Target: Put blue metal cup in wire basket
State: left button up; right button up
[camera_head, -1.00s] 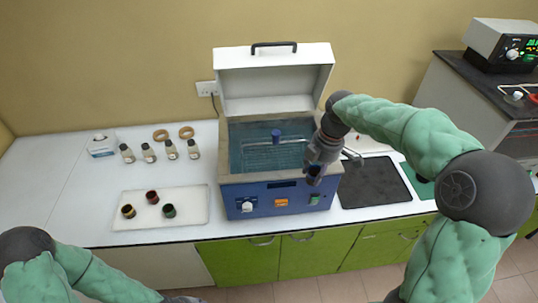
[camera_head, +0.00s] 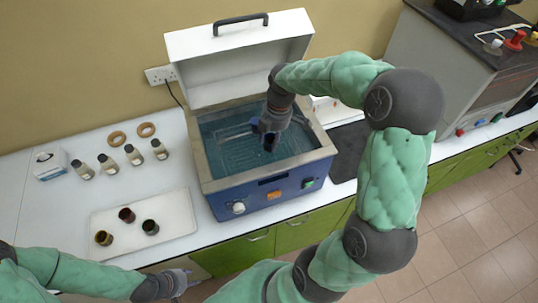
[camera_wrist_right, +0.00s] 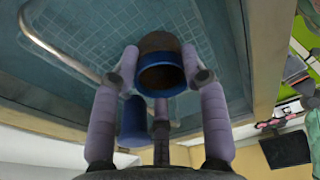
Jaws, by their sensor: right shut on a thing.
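My right gripper (camera_wrist_right: 160,75) is shut on a blue metal cup (camera_wrist_right: 162,89) with a dark brown inside. It holds the cup over the open water bath; the cup also shows in the head view (camera_head: 270,143). The wire basket (camera_wrist_right: 100,45) lies as a grid in the bath, with a metal handle bar at one side. A second blue cup (camera_wrist_right: 132,124) shows beside the held one in the wrist view. Whether the held cup touches the basket I cannot tell. My left gripper (camera_head: 180,283) is low at the table's front edge, its jaws unclear.
The blue bath (camera_head: 227,200) has its white lid (camera_head: 240,50) raised behind. A white tray (camera_head: 178,222) with yellow, red and green cups lies to the left. Several small bottles (camera_head: 108,164), two rings (camera_head: 117,139) and a white box stand behind it.

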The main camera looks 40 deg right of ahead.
notch_tip(320, 180, down, 10)
jog(key=shift+r, duration=0.1)
dwell(0.4)
jog(key=shift+b, duration=0.3)
jog(key=shift+f, duration=0.2)
jog(key=o, duration=1.1)
jog(key=shift+o, duration=0.2)
jog(key=shift+r, duration=0.15)
jog(key=r, duration=0.4)
jog(key=d+r, duration=0.1)
jog(key=r, duration=0.3)
jog(key=r+p, duration=0.1)
jog(key=r, duration=0.3)
jog(key=shift+s+d, duration=0.3)
jog(key=shift+s, duration=0.05)
